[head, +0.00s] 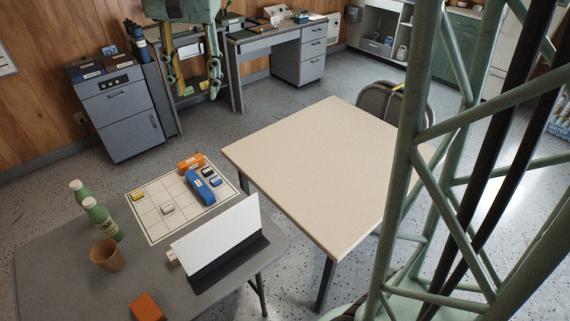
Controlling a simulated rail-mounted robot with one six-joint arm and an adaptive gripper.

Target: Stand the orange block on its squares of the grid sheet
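The grid sheet (152,221), white with dark lines, lies on the grey table. An orange block (190,161) with a pale label sits at its far right edge. A second, plain orange block (147,306) lies near the table's front; the view does not settle which one the task means. A blue block (198,188) lies along the sheet's right side. Small labelled pieces (167,209) also sit on the sheet. My gripper (194,92) hangs at the top of the view, fingers apart and empty, well away from both orange blocks.
A white panel (221,232) on a dark base stands at the sheet's near right. Two green bottles (100,219) and a brown cup (106,255) stand on the left. A bare cream table (305,170) is to the right. My own lattice column hides part of the right side.

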